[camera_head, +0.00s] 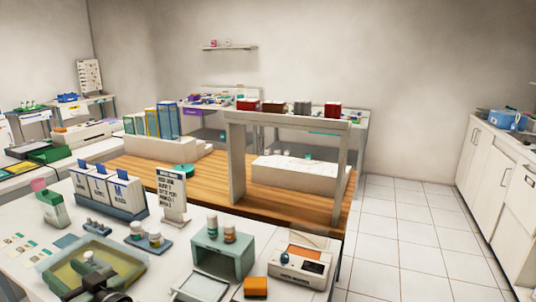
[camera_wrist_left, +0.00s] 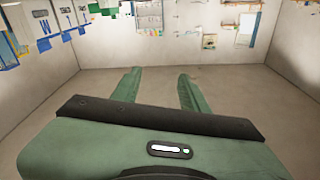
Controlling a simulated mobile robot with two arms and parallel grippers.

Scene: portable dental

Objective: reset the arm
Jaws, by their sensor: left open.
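My left gripper (camera_wrist_left: 160,82) shows in the left wrist view as a green body with a dark bar across it. Its two green fingers stand well apart with nothing between them, so it is open and empty. The wrist picture looks upside down, with benches and containers hanging along its top edge and a plain pale surface beyond the fingers. In the head view, dark rounded parts that look like my left arm show at the bottom left, over a yellow-green tray (camera_head: 52,283). The fingers cannot be made out there. My right gripper is in neither view.
The white front bench holds a teal stand (camera_head: 222,258) with bottles, an orange-topped device (camera_head: 300,262), white boxes marked W (camera_head: 115,192) and a sign (camera_head: 172,192). Behind is a wooden counter with a pale shelf frame (camera_head: 237,165). Tiled floor (camera_head: 400,235) at right is clear.

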